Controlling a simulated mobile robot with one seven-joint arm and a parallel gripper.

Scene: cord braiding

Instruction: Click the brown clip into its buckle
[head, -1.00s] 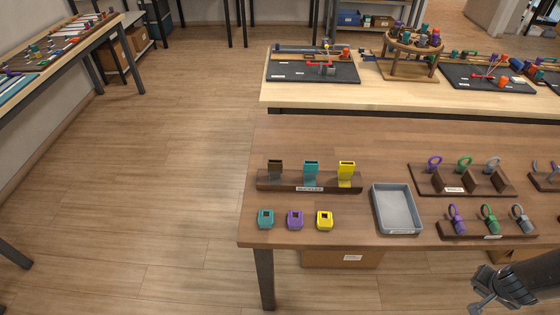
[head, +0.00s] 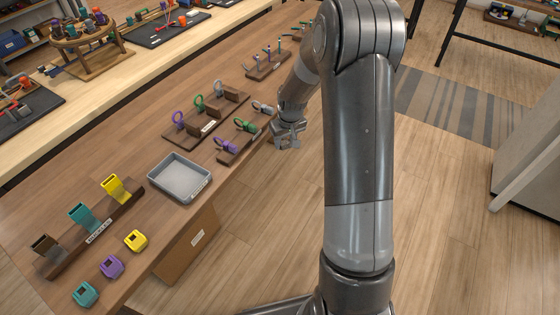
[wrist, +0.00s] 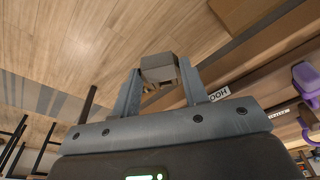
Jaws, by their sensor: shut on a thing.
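My gripper (head: 288,137) is beyond the front edge of the brown table, near the rack with rings. In the wrist view its fingers (wrist: 160,88) are shut on a small grey-brown block (wrist: 158,66), which I take for the brown clip. In the head view the held clip is too small to make out. The brown buckle (head: 44,244) stands upright at the left end of a dark wooden rack (head: 124,212), far to the left of my gripper. A teal buckle (head: 82,216) and a yellow buckle (head: 115,188) stand beside it in the same rack.
Teal (head: 85,293), purple (head: 111,267) and yellow (head: 136,240) clips lie in front of the buckle rack. A grey tray (head: 207,184) and ring racks (head: 207,127) lie between the buckles and my gripper. Open floor lies right of the table.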

